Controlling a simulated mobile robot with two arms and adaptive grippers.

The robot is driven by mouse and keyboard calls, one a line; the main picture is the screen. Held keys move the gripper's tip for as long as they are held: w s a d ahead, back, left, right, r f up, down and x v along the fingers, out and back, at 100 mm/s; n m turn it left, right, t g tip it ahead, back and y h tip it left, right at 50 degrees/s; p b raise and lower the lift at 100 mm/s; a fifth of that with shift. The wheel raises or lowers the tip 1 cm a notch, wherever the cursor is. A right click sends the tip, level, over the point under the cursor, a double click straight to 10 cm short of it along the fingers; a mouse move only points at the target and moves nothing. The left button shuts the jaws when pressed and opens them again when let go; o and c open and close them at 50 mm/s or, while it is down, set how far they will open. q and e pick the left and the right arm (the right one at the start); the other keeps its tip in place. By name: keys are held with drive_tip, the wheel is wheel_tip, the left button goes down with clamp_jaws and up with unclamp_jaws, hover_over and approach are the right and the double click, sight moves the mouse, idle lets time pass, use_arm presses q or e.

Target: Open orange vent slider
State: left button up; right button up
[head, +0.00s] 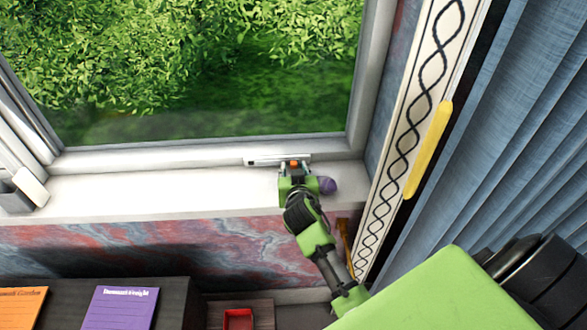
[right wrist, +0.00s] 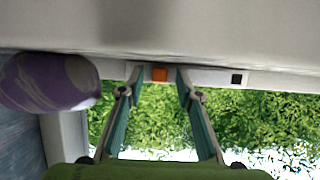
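The orange vent slider (head: 294,163) is a small block on a white vent strip (head: 262,161) along the bottom of the window frame. In the right wrist view the slider (right wrist: 159,74) shows between my fingertips, and the strip (right wrist: 210,77) has a dark square opening right of it. My right gripper (head: 295,169) is at the slider; in the right wrist view its two fingers (right wrist: 158,80) are apart, one on each side of the slider, with gaps visible. I cannot tell whether a finger touches it. My left gripper is not in view.
A purple rounded object (head: 327,185) stands on the sill close beside my right gripper; it also shows in the right wrist view (right wrist: 52,82). A patterned panel with a yellow handle (head: 428,150) and blue curtain (head: 510,130) are at right.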

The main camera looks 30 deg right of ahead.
drive_tip(key=shift+v, duration=3.8)
drive_tip(key=shift+f, duration=0.1)
